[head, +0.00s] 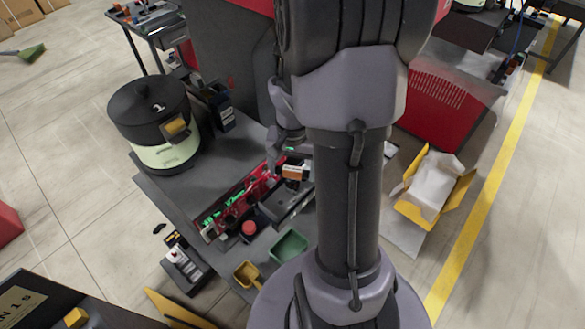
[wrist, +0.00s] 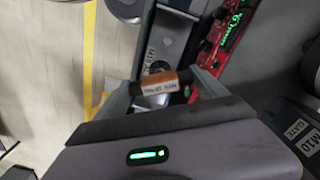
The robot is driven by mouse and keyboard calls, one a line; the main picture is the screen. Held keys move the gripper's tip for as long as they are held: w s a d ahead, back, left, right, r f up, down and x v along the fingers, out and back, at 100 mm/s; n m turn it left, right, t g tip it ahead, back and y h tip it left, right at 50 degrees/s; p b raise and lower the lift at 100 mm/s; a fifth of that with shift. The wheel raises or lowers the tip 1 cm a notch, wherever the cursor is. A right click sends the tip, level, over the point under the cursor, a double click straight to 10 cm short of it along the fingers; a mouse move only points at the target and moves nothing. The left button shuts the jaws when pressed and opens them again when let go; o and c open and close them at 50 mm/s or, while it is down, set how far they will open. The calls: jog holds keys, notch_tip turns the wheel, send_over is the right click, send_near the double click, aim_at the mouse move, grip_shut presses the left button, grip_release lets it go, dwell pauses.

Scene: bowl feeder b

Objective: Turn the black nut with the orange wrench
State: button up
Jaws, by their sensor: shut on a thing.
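An orange-brown and black piece with a white label, which I take to be part of the orange wrench (wrist: 160,82), sits between the two fingers of my gripper (wrist: 165,78) in the wrist view. My gripper is shut on it. In the head view, the orange wrench (head: 295,172) shows as a small orange and white block over the dark tray beside the red unit. My arm covers much of the gripper there. I cannot make out the black nut in either view, nor tell whether the wrench touches it.
A red unit with green lit digits (head: 232,203) lies along the grey table. A black-lidded round feeder bowl (head: 150,105) stands at the back left. An open yellow box (head: 435,190) is at right.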

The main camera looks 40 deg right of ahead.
jog(key=shift+f+b, duration=0.4)
jog(key=shift+f, duration=0.05)
dwell(0.5)
jog(key=shift+f+m+b, duration=0.1)
jog(key=shift+m+b, duration=0.3)
jog(key=shift+m, duration=0.7)
jog(key=shift+m+b, duration=0.4)
jog(key=shift+b, duration=0.1)
jog(key=shift+m+b, duration=0.3)
jog(key=shift+m, duration=0.5)
